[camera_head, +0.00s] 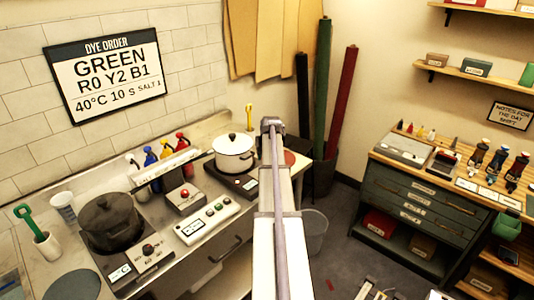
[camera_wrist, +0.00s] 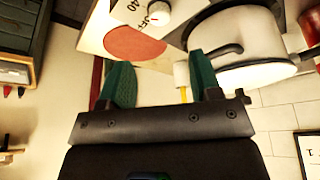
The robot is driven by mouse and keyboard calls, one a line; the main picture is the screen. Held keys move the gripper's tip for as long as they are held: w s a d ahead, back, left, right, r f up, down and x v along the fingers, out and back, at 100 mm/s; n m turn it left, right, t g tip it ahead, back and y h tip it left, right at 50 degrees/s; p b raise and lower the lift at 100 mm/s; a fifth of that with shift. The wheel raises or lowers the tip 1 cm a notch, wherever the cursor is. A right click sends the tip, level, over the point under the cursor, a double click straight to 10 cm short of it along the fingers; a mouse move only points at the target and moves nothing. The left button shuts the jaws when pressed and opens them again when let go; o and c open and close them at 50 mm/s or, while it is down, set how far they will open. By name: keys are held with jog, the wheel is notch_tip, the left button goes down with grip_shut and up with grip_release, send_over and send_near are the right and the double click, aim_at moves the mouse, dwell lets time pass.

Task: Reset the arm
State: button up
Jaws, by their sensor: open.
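My arm stretches out over the floor beside the counter in the head view, its far end (camera_head: 271,125) near the white pot. The fingers cannot be made out there. In the wrist view my gripper (camera_wrist: 160,82) shows two green fingers spread apart, with nothing held between them. The wrist picture looks upside down. Beyond the fingers are the white pot (camera_wrist: 240,50), a control dial (camera_wrist: 159,13) and a reddish round pad (camera_wrist: 136,42). I cannot tell the distance from the fingers to these things.
The counter holds a dark lidded pot (camera_head: 110,222), the white pot (camera_head: 233,155), a button panel (camera_head: 208,222), colored bottles (camera_head: 166,152) and a cup with a green tool (camera_head: 46,245). Fabric rolls (camera_head: 322,90) stand behind my arm. A green drawer cabinet (camera_head: 420,200) is at right. Some floor between is open.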

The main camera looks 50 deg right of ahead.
jog(key=s+a+f+n+g+y, duration=0.1)
jog(key=s+a+n, duration=0.1)
jog(key=a, duration=1.8)
jog(key=s+a+f+n+g+y+b, duration=0.1)
jog(key=s+a+n, duration=0.1)
jog(key=a, duration=1.8)
jog(key=s+a+f+n+g+y, duration=0.1)
jog(key=a+n, duration=0.3)
jog(key=a, duration=1.6)
jog(key=shift+s+n+b, duration=0.3)
jog(key=shift+s+b, duration=0.05)
jog(key=shift+s, duration=0.5)
